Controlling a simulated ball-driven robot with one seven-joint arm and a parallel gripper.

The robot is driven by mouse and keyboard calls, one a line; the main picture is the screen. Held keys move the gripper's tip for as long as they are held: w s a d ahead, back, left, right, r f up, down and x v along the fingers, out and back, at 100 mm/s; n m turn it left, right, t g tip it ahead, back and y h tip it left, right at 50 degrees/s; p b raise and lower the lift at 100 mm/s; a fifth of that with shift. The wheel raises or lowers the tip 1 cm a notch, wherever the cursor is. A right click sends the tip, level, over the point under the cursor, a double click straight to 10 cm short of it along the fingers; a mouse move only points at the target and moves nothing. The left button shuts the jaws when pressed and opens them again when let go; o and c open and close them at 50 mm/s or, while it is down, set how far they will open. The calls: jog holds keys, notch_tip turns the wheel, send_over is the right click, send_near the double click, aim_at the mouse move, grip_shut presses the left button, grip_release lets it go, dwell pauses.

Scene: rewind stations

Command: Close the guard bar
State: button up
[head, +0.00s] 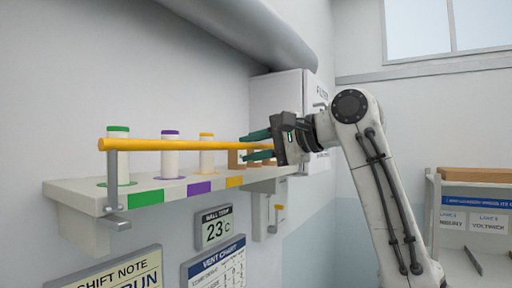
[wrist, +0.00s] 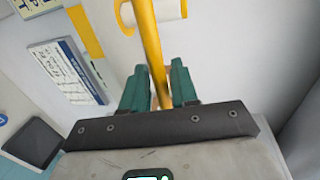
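The guard bar (head: 180,145) is a yellow rod running level in front of the spools, above the shelf's front edge. Its left end sits on a grey upright bracket (head: 112,175). My gripper (head: 258,145) is at the bar's right end, with its teal fingers spread, one above and one below the bar. In the wrist view, the bar (wrist: 148,40) runs between the two fingers (wrist: 158,88), with a narrow gap showing on each side. Whether a finger touches it I cannot tell. The bar's far right tip is hidden by my gripper.
The shelf (head: 80,188) carries spools with green (head: 118,160), purple (head: 170,155) and orange (head: 207,155) tops. A white cabinet (head: 275,95) stands behind my gripper. A rack (head: 470,205) stands far right.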

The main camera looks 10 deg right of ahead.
jog(key=shift+o, duration=0.3)
jog(key=shift+s+d, duration=0.1)
jog(key=shift+d, duration=0.1)
jog(key=shift+s+d+b, duration=0.2)
jog(key=shift+d+b, duration=0.05)
jog(key=shift+b, duration=0.05)
jog(key=b+v, duration=0.3)
jog(key=v, duration=0.7)
jog(key=shift+w+r, duration=0.1)
